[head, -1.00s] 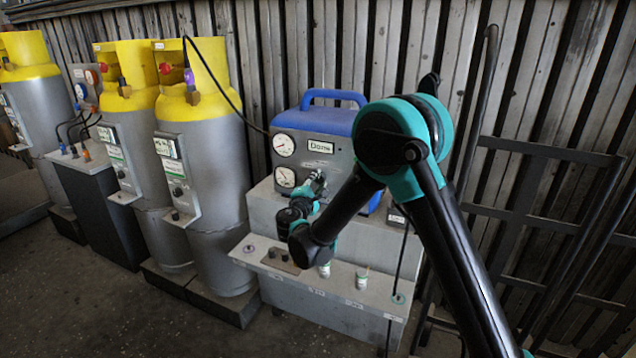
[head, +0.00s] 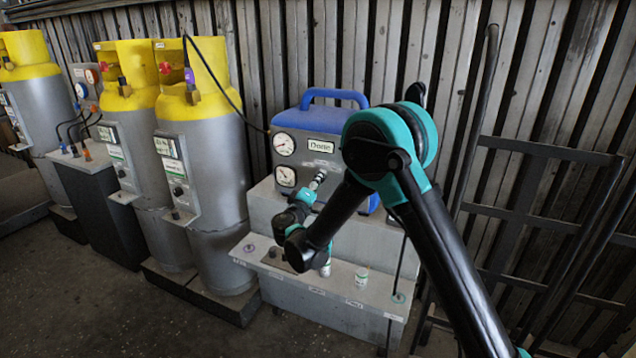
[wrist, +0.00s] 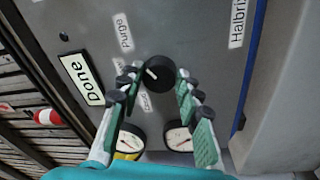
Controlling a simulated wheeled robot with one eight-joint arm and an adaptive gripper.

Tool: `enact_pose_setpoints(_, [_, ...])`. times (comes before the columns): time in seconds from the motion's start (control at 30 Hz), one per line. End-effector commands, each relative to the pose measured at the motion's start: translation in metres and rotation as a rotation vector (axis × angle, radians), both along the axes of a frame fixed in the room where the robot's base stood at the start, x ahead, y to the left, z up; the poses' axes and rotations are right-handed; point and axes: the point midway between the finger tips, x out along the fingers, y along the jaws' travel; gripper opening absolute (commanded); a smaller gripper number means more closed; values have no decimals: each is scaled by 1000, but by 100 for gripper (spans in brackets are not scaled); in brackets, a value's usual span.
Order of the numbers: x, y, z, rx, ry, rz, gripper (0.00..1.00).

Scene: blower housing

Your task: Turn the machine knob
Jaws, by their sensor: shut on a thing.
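The machine (head: 310,160) is a grey box with a blue top and handle, standing on a grey cabinet. Its black round knob (wrist: 158,73) with a white pointer mark sits on the front panel in the wrist view. In the head view my gripper (head: 318,181) is at the machine's front, and the knob is hidden there.
Two gauges (head: 284,144) and a "Done" label (head: 320,146) are on the panel. Yellow-topped cylinders (head: 205,165) stand at the left. A dark metal cart frame (head: 540,220) stands at the right.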

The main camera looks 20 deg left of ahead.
Motion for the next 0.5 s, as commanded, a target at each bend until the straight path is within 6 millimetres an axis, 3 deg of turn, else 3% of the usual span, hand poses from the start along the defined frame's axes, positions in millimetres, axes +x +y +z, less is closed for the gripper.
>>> enact_pose_setpoints(0.5, [-1, 0, -1, 81, -3, -1, 6])
